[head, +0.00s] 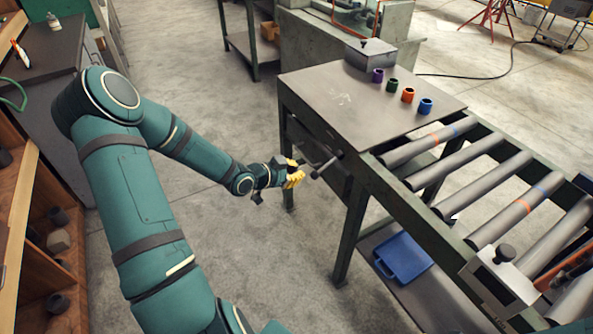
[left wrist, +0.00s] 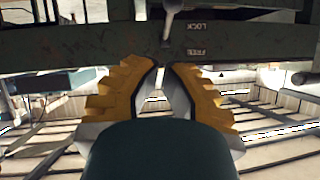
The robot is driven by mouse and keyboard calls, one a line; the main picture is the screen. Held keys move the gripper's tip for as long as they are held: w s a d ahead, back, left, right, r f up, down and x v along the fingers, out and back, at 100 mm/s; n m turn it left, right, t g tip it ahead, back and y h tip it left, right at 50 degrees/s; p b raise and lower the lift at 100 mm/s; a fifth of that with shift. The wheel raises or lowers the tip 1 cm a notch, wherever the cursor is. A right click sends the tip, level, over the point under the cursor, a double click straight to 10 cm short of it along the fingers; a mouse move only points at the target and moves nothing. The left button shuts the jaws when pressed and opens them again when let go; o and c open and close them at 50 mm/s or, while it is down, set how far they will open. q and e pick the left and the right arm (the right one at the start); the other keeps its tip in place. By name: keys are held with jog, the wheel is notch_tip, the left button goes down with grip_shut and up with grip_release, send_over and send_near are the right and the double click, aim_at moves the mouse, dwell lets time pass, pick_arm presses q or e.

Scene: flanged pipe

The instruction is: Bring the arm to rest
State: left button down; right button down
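My left gripper (head: 294,177) hangs in front of the left side of the workbench in the head view. Its two yellow fingers (left wrist: 163,68) show in the left wrist view with a narrow gap between the tips and nothing gripped there. A grey lever (head: 325,168) sticks out from the bench frame just beyond the fingertips. It also shows in the left wrist view (left wrist: 170,18), near a rail (left wrist: 80,72) with upside-down LOCK and FREE labels. The fingers look apart from the lever. My left arm reaches out from the lower left. My right gripper is not in view.
The bench top (head: 330,100) carries a grey box (head: 370,55) and several coloured rings (head: 407,95). A roller conveyor (head: 480,185) runs to the right. A blue bin (head: 403,257) lies below. Shelves (head: 45,230) stand at the left. The floor between is clear.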

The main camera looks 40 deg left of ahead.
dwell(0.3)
pick_arm(q)
jog(key=s+d+f+n+g+h, duration=0.1)
jog(key=s+d+f+n+g, duration=0.2)
jog(key=d, duration=0.5)
jog(key=s+d+f+g, duration=0.2)
jog(key=d+f, duration=0.2)
jog(key=d, duration=0.5)
jog(key=s+d+f+n+g+h, duration=0.1)
jog(key=s+d+f+n+g, duration=0.2)
jog(key=d, duration=0.5)
jog(key=s+d+f+g+y, duration=0.1)
jog(key=s+d+f+g, duration=0.1)
jog(key=s, duration=0.7)
jog(key=shift+d+f+n+g, duration=0.4)
jog(key=shift+d+f, duration=0.25)
jog(key=shift+d, duration=0.65)
jog(key=shift+w, duration=0.1)
